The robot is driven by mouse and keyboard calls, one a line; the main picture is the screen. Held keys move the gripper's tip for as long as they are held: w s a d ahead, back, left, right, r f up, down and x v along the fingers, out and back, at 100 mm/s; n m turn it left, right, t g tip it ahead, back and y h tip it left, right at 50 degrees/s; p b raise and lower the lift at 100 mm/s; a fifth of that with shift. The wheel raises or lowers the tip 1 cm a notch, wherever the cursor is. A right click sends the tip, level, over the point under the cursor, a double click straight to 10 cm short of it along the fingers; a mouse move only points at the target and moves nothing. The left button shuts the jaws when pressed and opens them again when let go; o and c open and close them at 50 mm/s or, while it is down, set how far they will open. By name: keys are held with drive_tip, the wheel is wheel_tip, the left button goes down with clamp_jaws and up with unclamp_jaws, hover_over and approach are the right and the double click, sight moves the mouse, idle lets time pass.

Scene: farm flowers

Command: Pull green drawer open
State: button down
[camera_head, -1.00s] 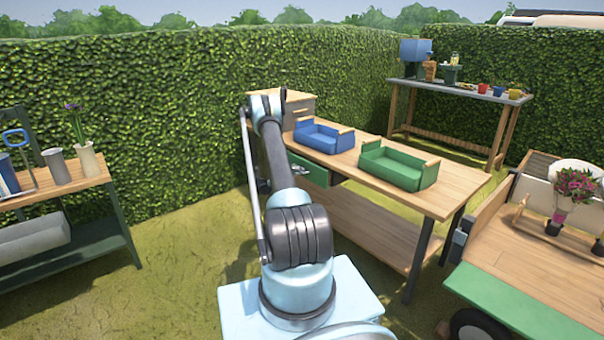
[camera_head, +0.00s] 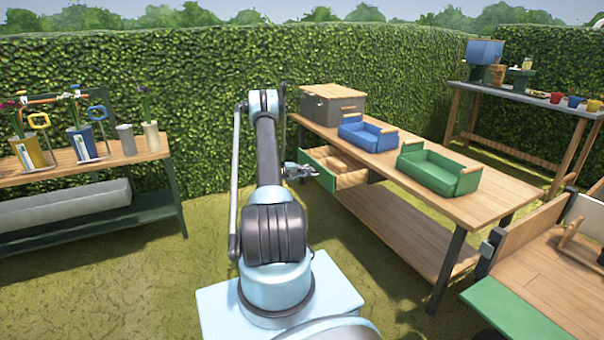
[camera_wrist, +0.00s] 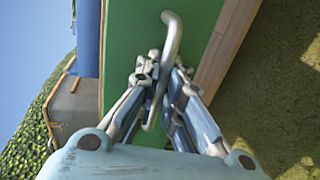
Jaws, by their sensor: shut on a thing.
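The green drawer (camera_head: 318,172) under the wooden table is open. Its wooden inside shows behind the green front in the head view. The green front (camera_wrist: 190,29) fills the upper middle of the wrist view, with a grey metal bar handle (camera_wrist: 172,38) on it. My gripper (camera_head: 300,171) is at the drawer front, and it also shows in the wrist view (camera_wrist: 160,82). Its fingers are shut on the handle, one on each side of it. The part of the handle between the fingers is partly hidden.
The wooden table (camera_head: 450,200) carries a blue tray (camera_head: 367,138), a green tray (camera_head: 438,175) and a grey box (camera_head: 330,110). A shelf with pots (camera_head: 95,165) stands on the left. A cart (camera_head: 545,280) is at the right. Grass lies clear between the left shelf and my base.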

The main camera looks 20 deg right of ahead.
drive_tip(key=shift+s+a, duration=0.25)
drive_tip(key=shift+s, duration=0.2)
drive_tip(key=shift+f, duration=0.1)
drive_tip(key=c, duration=2)
unclamp_jaws()
drive_tip(key=shift+w+a, duration=0.1)
drive_tip(key=shift+a, duration=0.05)
drive_tip(key=v, duration=1.2)
